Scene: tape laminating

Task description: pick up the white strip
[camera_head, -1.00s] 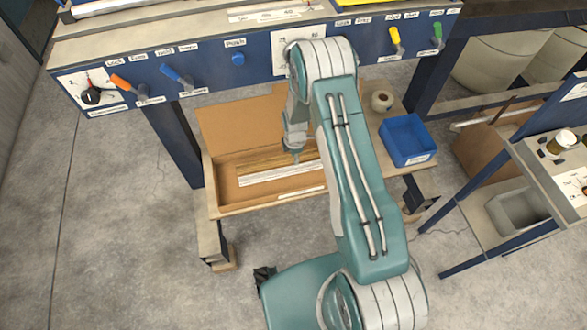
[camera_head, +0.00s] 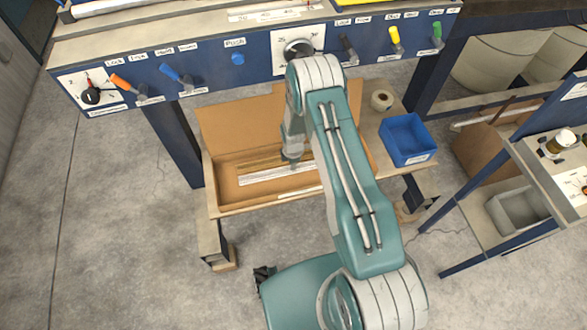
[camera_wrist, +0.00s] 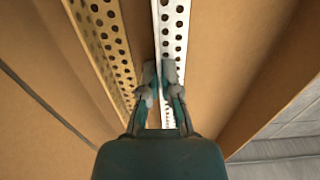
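The white strip (camera_head: 262,175) lies lengthwise in the open cardboard box, in front of a yellowish strip. In the wrist view the white strip (camera_wrist: 174,25) is a long perforated profile running away from me. My gripper (camera_wrist: 161,74) has its fingertips close together on either side of the white strip's thin edge, and looks shut on it. In the head view my gripper (camera_head: 291,163) points down into the box over the strip; its fingertips are too small there to make out. The strip still appears low in the box.
The yellowish perforated strip (camera_wrist: 104,40) lies left of my gripper. The cardboard box (camera_head: 216,192) has low walls around the strips. A blue bin (camera_head: 407,140) and a tape roll (camera_head: 381,100) are to the right. A blue machine panel (camera_head: 212,72) with levers stands behind.

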